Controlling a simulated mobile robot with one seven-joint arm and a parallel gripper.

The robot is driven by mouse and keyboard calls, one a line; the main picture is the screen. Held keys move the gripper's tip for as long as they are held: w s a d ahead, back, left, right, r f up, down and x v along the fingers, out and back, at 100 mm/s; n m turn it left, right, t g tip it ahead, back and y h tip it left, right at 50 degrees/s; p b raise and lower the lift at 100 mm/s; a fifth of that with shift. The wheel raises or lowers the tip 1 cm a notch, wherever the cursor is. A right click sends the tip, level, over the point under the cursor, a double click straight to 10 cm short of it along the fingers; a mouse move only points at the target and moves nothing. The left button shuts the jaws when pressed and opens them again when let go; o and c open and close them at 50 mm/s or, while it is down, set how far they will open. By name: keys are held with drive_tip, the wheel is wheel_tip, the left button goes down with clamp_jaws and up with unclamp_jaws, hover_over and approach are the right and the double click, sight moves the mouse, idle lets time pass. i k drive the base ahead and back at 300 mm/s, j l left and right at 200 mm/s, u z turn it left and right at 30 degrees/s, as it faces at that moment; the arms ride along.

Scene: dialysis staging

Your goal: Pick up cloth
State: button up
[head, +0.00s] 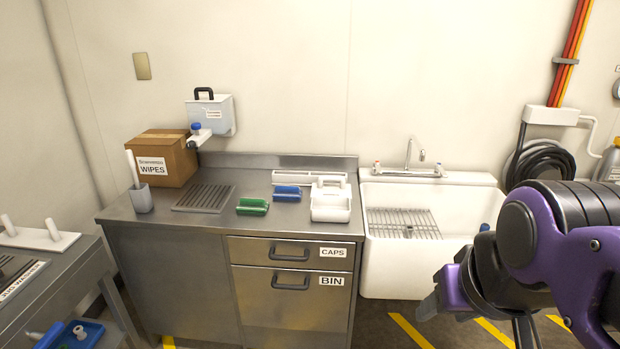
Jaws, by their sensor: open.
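I cannot make out a cloth for certain in the head view. A green item (252,207) and a blue item (287,193) lie on the steel counter (180,213), but both look like hard-edged holders rather than fabric. My gripper (440,298) is at the lower right, in front of the sink and well apart from the counter items. It is open, and no object shows in it. My own arm hides part of its far side.
A white caddy (331,203) stands near the counter's right edge, beside the white sink (400,265). A wipes box (162,158), a brush in a grey cup (142,198) and a drain grate (204,198) occupy the left. A side bench (75,263) stands at far left.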

sight(247, 204)
drive_tip(key=i+j, duration=0.2)
drive_tip(key=j, duration=0.2)
drive_tip(key=i+j, duration=0.25)
drive_tip(key=j, duration=0.15)
drive_tip(key=i+j, duration=0.2)
drive_tip(key=j, duration=0.25)
drive_tip(key=i+j, duration=0.25)
drive_tip(key=j, duration=0.15)
